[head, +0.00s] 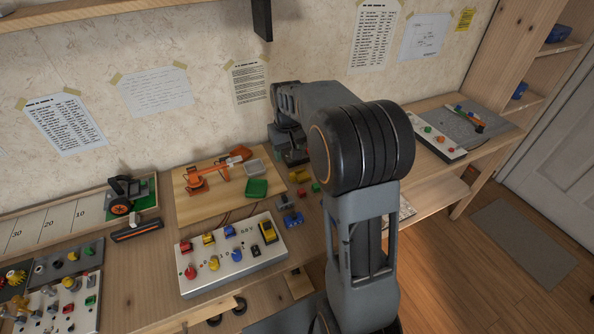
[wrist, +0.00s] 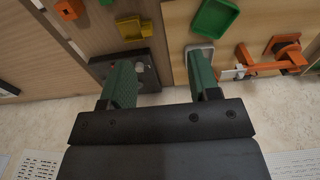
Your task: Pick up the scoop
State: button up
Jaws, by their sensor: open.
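I cannot tell for certain which thing is the scoop. A small yellow hollow piece (wrist: 128,28) lies on the wood in the wrist view, ahead of and left of my fingers; it also shows in the head view (head: 299,176). My gripper (wrist: 155,62) is open and empty, its two green fingers wide apart. In the head view my gripper (head: 291,152) is near the wall at the back of the bench, partly hidden by my arm. The yellow piece is apart from the fingers.
A dark panel (wrist: 150,72) lies near the left finger. A green tray (wrist: 212,17), a grey tray (wrist: 199,47) and an orange toy arm (wrist: 275,62) stand to the right. A white control board (head: 235,262) sits at the bench front. The wall is close behind.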

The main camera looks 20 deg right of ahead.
jog(key=w+d+f+p, duration=0.1)
jog(key=w+d+f, duration=0.25)
jog(key=w, duration=0.25)
send_over(293, 174)
jog(key=shift+g, duration=0.4)
jog(key=f, duration=0.7)
jog(key=shift+w, duration=0.2)
jog(key=shift+s+f+p, duration=0.15)
jog(key=shift+f+p, duration=0.4)
jog(key=shift+f, duration=2.55)
jog(key=shift+c, duration=0.5)
jog(key=c, duration=0.9)
